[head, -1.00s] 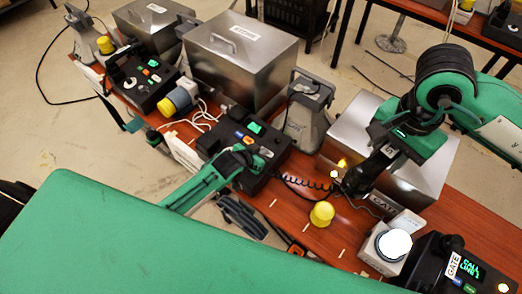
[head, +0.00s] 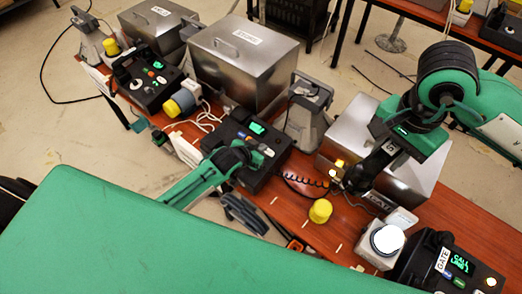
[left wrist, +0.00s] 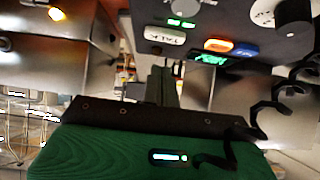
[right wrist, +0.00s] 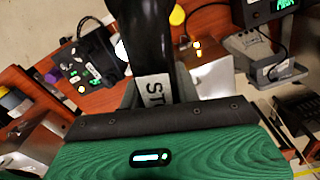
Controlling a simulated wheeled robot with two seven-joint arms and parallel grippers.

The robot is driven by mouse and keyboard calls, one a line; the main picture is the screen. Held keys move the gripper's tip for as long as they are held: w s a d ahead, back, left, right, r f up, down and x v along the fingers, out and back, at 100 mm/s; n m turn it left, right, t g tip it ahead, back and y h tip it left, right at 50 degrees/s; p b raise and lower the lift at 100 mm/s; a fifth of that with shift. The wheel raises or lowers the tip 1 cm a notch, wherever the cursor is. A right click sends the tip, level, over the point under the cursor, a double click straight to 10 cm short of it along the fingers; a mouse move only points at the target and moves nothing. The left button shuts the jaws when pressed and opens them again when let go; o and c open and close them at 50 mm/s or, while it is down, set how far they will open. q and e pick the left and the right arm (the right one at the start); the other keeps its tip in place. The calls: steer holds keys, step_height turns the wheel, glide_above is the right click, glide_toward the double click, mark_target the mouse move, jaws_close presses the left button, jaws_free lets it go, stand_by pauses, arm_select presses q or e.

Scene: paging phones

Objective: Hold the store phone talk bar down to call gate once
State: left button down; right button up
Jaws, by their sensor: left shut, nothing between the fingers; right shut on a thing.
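The store phone base (head: 277,148) is a black box with a lit green screen on the table's middle. In the left wrist view its white TALK bar (left wrist: 165,35) shows beside orange and blue buttons. My left gripper (left wrist: 165,70) is shut and empty, its tips close to the TALK bar; I cannot tell whether they touch. In the head view the left gripper (head: 262,158) is over the phone's near side. My right gripper (head: 368,172) is shut on a black handset (right wrist: 145,35), whose label shows "STO". The handset is held up near a steel box at the right.
The gate phone (head: 425,262) at lower right has a green call text and a lit lamp. A grey box with a white round top (head: 387,240) and a yellow knob (head: 320,211) stand nearby. Steel boxes (head: 240,60) and a grey stand (head: 305,115) line the back.

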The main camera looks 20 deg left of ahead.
arm_select(q)
steer(key=b+v, duration=0.1)
steer(key=v, duration=0.7)
steer(key=shift+a+r, duration=0.15)
steer(key=shift+r, duration=0.1)
steer(key=shift+s, duration=0.1)
steer(key=shift+s, duration=0.15)
